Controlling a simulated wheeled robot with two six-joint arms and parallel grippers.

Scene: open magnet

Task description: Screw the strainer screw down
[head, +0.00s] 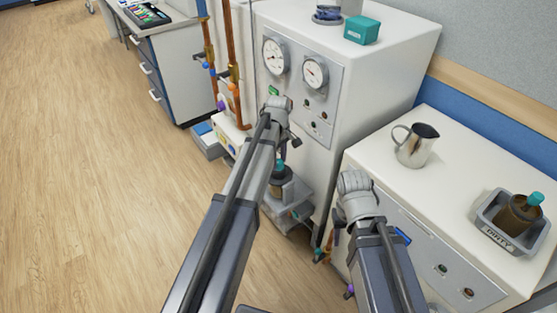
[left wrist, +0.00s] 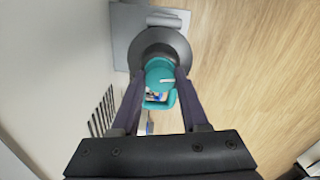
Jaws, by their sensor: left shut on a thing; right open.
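The strainer screw is a teal knob (left wrist: 160,72) on top of a round grey strainer body (left wrist: 150,45). In the left wrist view my left gripper (left wrist: 160,80) has one dark finger on each side of the knob and is shut on it. In the head view the teal knob (head: 281,164) shows only in part beside my left arm, above the dark strainer body (head: 281,183) low by the cabinet. My right gripper (head: 338,232) is open, in front of the right-hand cabinet; its fingers are mostly hidden by its own wrist.
A tall white cabinet with gauges (head: 275,56) stands behind my left gripper. Copper pipes (head: 231,60) run along its left side. A metal jug (head: 416,146) and a grey tray marked DIRTY (head: 497,236) stand on the right-hand cabinet. The wood floor (head: 110,180) at left is clear.

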